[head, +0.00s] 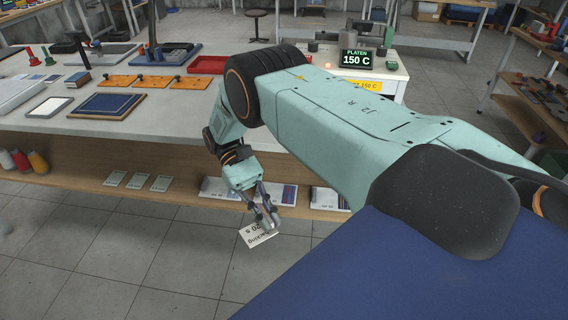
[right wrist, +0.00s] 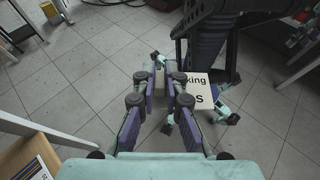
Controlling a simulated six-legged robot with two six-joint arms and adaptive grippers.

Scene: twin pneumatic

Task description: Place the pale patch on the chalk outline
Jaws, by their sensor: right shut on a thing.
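My right gripper (head: 266,212) hangs low in front of the bench, above the tiled floor. It is shut on a white printed card (head: 258,236), which shows beneath its fingertips; part of the text reads "20 s". In the right wrist view the gripper's fingers (right wrist: 168,98) are close together. The card (right wrist: 203,90) sticks out to their right, showing "king", and a narrow pale piece shows between the fingers. I cannot pick out the pale patch for certain, and I see no chalk outline. My left gripper is not in view.
The bench (head: 190,121) holds a blue pad with a pale border (head: 112,103), orange strips (head: 138,81) and a red tray (head: 207,65). A dark blue surface (head: 400,275) fills the lower right. Floor is free at lower left.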

